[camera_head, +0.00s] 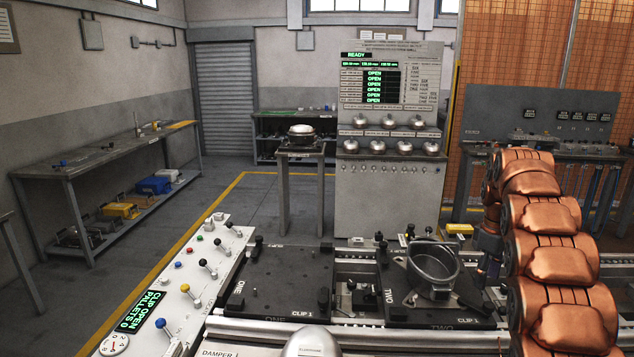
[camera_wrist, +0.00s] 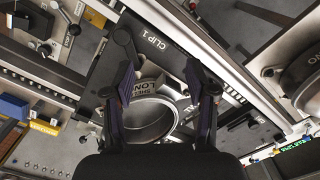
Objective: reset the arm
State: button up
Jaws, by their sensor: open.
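My arm (camera_head: 560,260), made of copper-coloured links, stands at the right of the head view. My gripper (camera_wrist: 160,68) is open in the wrist view, with its two dark fingers apart. Between and beyond the fingers is a round, open grey metal shell (camera_wrist: 150,112) with lettering inside its rim. I cannot tell how far the fingers are from it. In the head view a round open shell (camera_head: 433,268) sits on the black pallet marked TWO (camera_head: 395,308). The gripper's fingers are not clear in the head view.
A black pallet marked ONE (camera_head: 262,287) lies left of pallet TWO and bears no shell. A lever panel (camera_head: 200,262) runs along the left. Behind stand a small table (camera_head: 306,150) with a round metal part and a grey cabinet (camera_head: 390,195) showing READY. Open floor lies left.

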jog(key=s+a+r+m, duration=0.2)
jog(key=s+a, duration=0.6)
jog(key=s, duration=0.2)
jog(key=s+a+r+m, duration=0.2)
jog(key=s+a, duration=0.5)
jog(key=s, duration=0.4)
jog(key=s+a+f+m, duration=0.1)
jog(key=s+a+f, duration=0.2)
jog(key=s, duration=0.8)
jog(key=s+a+f+m+g, duration=0.1)
jog(key=s+a+f, duration=0.3)
jog(key=s, duration=0.8)
jog(key=shift+a+m+p, duration=0.3)
jog(key=shift+a+p, duration=0.05)
jog(key=shift+a, duration=0.3)
jog(key=shift+c, duration=0.2)
